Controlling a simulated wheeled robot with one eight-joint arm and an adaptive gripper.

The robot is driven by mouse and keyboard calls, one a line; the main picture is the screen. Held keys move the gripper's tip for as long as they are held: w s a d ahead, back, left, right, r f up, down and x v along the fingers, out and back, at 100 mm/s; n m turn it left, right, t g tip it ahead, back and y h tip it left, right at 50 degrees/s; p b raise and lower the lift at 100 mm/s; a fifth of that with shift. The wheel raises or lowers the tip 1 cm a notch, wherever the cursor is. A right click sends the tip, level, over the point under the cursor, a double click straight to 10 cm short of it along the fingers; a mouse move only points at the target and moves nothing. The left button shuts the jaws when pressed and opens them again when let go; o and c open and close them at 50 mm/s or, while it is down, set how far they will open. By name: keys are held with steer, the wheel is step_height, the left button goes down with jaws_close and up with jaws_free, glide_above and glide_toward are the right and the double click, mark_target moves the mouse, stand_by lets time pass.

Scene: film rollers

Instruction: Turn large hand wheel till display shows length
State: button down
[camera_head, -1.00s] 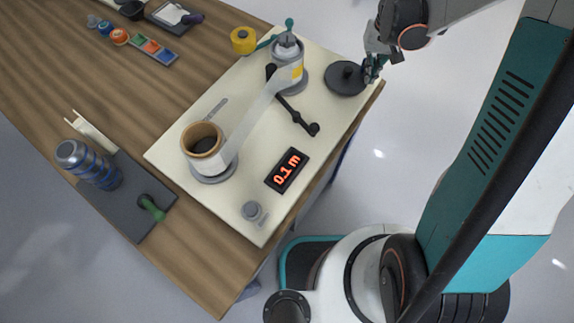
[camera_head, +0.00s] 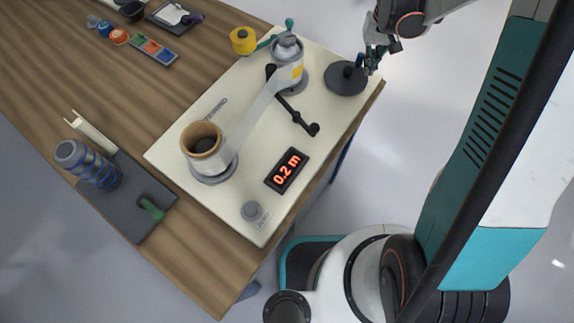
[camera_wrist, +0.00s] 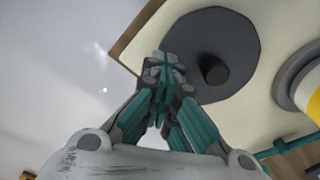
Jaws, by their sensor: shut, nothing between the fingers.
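The large hand wheel (camera_head: 340,82) is a dark grey disc with a raised hub, at the board's far right corner; it also shows in the wrist view (camera_wrist: 235,45). A small dark blue peg (camera_head: 360,60) stands by its rim. My gripper (camera_head: 372,66) is shut and empty, right at the wheel's rim beside the peg. In the wrist view my fingers (camera_wrist: 162,62) overlap the disc's left edge; I cannot tell whether they touch the peg. The black display (camera_head: 287,170) shows 0.2 m in red.
A pale film strip (camera_head: 252,112) runs between the back spool (camera_head: 288,50) and the brown-cored roller (camera_head: 203,140).

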steer(key=shift+w+a, duration=0.3)
steer(key=shift+w, duration=0.3)
steer(key=shift+w+a, duration=0.25)
steer(key=shift+w, duration=0.35)
steer(key=shift+w+a, duration=0.75)
